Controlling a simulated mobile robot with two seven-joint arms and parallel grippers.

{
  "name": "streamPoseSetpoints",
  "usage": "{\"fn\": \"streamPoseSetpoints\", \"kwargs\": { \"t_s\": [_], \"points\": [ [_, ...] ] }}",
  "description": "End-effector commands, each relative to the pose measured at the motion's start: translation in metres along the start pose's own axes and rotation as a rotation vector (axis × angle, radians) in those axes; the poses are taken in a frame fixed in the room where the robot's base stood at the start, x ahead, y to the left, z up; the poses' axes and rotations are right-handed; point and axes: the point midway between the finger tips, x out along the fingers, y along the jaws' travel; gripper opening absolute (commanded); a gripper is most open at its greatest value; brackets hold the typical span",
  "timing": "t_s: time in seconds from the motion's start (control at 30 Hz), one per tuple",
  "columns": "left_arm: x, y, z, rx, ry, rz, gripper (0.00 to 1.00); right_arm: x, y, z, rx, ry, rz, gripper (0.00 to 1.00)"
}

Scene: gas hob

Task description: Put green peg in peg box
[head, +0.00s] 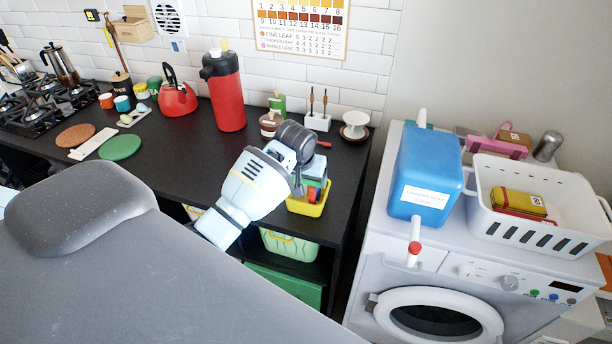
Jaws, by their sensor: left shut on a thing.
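A small yellow box (308,209), which looks like the peg box, stands at the front right edge of the black counter. Small red pieces show at its opening. My left gripper (312,178) is right above the box, pointing down, with its wrist hiding part of it. It is shut on a small green piece that looks like the green peg, mostly hidden by the gripper. I cannot tell whether the peg is inside the box or just above it. My right gripper is not in view.
A red air pot (225,100), a red kettle (177,99), a brown-lidded jar (270,124) and a brush stand (317,121) are behind. A washing machine (385,245) to the right carries a blue detergent container (425,165) and a white basket (540,190).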

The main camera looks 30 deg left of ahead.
Motion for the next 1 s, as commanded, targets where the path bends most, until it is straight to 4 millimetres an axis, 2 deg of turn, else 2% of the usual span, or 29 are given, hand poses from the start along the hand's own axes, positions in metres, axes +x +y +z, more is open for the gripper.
{"fn": "streamPoseSetpoints", "kwargs": {
  "t_s": [0.13, 0.17, 0.33, 0.6, 0.73, 0.87, 1.0],
  "points": [
    [0.002, 0.000, 0.001, 0.000, 0.001, 0.000, 0.55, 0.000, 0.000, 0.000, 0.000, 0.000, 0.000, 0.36],
    [0.002, 0.000, 0.001, 0.000, 0.000, 0.000, 0.77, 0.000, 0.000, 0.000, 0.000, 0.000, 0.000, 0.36],
    [0.002, 0.000, 0.001, 0.000, 0.000, 0.000, 0.98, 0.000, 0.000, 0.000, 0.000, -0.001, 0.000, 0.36],
    [0.001, 0.000, 0.000, 0.000, 0.001, 0.000, 0.98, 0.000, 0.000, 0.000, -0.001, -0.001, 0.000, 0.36],
    [-0.006, 0.000, -0.003, 0.000, 0.002, 0.000, 0.98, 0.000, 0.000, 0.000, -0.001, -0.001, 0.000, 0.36],
    [-0.023, 0.000, -0.005, 0.001, 0.004, 0.001, 0.98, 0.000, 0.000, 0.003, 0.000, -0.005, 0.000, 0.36],
    [-0.051, 0.000, -0.005, 0.000, 0.006, 0.002, 0.98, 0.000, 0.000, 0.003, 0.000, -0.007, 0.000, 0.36]
  ]
}}
